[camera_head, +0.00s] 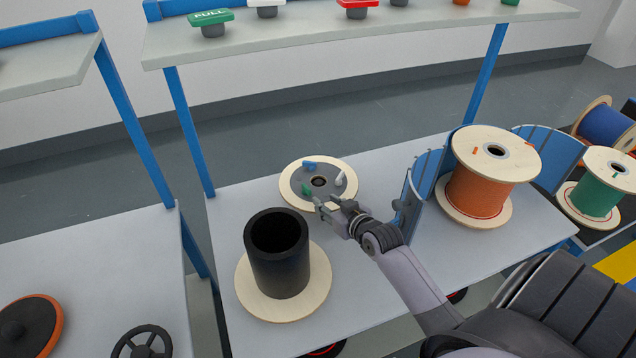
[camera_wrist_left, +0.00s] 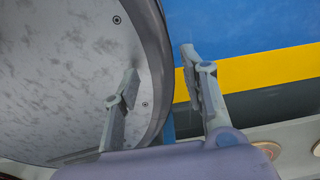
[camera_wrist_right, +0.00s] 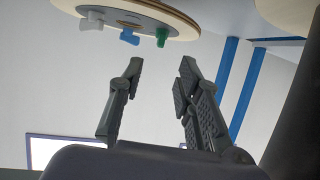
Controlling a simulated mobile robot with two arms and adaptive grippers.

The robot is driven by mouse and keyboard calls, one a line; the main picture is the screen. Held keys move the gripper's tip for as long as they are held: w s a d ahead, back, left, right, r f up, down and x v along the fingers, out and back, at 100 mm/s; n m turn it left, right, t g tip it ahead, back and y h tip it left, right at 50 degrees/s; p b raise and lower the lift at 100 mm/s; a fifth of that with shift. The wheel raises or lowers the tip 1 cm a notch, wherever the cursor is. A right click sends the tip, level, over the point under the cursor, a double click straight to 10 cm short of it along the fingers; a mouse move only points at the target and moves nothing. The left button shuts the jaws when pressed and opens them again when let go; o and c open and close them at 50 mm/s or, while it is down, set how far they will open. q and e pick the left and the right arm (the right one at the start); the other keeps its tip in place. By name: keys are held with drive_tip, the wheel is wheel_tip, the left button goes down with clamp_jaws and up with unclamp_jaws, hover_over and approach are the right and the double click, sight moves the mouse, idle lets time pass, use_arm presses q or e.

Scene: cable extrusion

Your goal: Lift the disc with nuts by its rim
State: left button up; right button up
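The disc with nuts (camera_head: 290,192) lies on the table, a pale wooden disc with a grey centre and a hole. A blue nut (camera_head: 310,165), a white nut (camera_head: 339,179) and a green nut (camera_head: 306,190) stand on it. My right gripper (camera_head: 327,203) is open at the disc's near edge; whether it touches is unclear. In the right wrist view the disc (camera_wrist_right: 165,12) shows at the top, beyond the open, empty fingers. My left gripper (camera_wrist_left: 160,62) is open, with one finger in front of a large grey round surface; it is outside the head view.
A black cylinder on a wooden flange (camera_head: 276,255) stands on the table (camera_head: 225,215) nearer me. An orange cable spool (camera_head: 483,190) stands right, beside blue curved guards (camera_head: 425,172). A shelf (camera_head: 330,37) hangs above the back. Bare table lies left of the disc.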

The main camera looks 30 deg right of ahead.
sight(310, 191)
drive_tip(key=x, duration=0.5)
drive_tip(key=b+x, duration=0.1)
drive_tip(key=x, duration=0.4)
drive_tip(key=shift+a+r, duration=0.1)
use_arm(q)
drive_tip(key=shift+w+d+f, duration=0.1)
drive_tip(key=shift+w+f, duration=0.15)
drive_tip(key=shift+w, duration=0.3)
drive_tip(key=shift+w+f, duration=0.25)
drive_tip(key=shift+w, duration=0.3)
use_arm(e)
drive_tip(key=shift+c, duration=0.4)
use_arm(q)
drive_tip(key=shift+w, duration=0.25)
use_arm(e)
clamp_jaws()
drive_tip(key=shift+r, duration=0.1)
